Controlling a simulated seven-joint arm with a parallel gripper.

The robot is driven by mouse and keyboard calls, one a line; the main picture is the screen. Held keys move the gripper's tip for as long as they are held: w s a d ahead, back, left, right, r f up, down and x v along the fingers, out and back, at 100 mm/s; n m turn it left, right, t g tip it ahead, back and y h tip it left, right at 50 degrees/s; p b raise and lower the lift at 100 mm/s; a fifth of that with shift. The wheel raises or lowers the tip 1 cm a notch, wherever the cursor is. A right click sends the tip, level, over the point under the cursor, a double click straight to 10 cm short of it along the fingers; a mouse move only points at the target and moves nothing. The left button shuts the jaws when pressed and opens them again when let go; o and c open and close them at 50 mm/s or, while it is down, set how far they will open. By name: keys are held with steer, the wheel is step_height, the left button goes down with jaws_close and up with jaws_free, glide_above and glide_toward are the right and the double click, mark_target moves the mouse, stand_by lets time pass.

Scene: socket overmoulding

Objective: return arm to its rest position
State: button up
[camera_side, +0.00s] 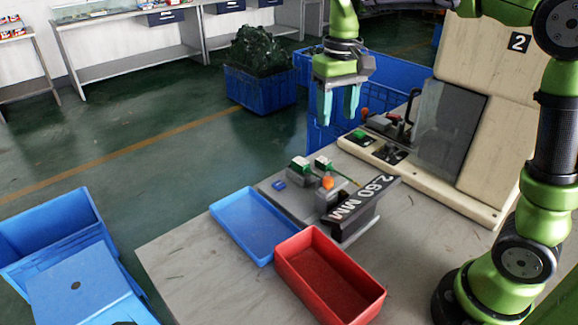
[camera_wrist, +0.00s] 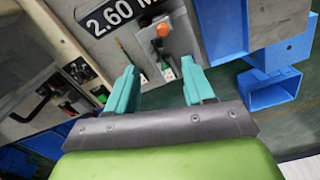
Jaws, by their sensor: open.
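My gripper (camera_side: 338,106) hangs from my green arm above the far side of the table, with its two teal fingers pointing down and apart. Nothing is between the fingers. In the wrist view the fingers of my gripper (camera_wrist: 157,88) are spread and empty, with the fixture beyond them. The grey fixture (camera_side: 305,205) on the table carries green-topped parts, an orange knob (camera_side: 327,183) and a dark plate marked 2.60 MM (camera_side: 362,200). The plate also shows in the wrist view (camera_wrist: 112,14).
A blue tray (camera_side: 254,226) and a red bin (camera_side: 328,278) sit on the table (camera_side: 190,262). A cream machine (camera_side: 490,125) with a dark panel and handle stands at the right. Blue crates (camera_side: 262,92) stand on the floor behind. The air around my gripper's left side is clear.

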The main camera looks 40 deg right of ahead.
steer(key=shift+r, duration=0.2)
steer(key=s+a+f+m+t+y, duration=0.1)
steer(key=s+t, duration=0.6)
steer(key=s, duration=0.8)
steer(key=shift+a+f+y, duration=0.5)
steer(key=shift+a+f, duration=0.25)
steer(key=shift+a, duration=0.05)
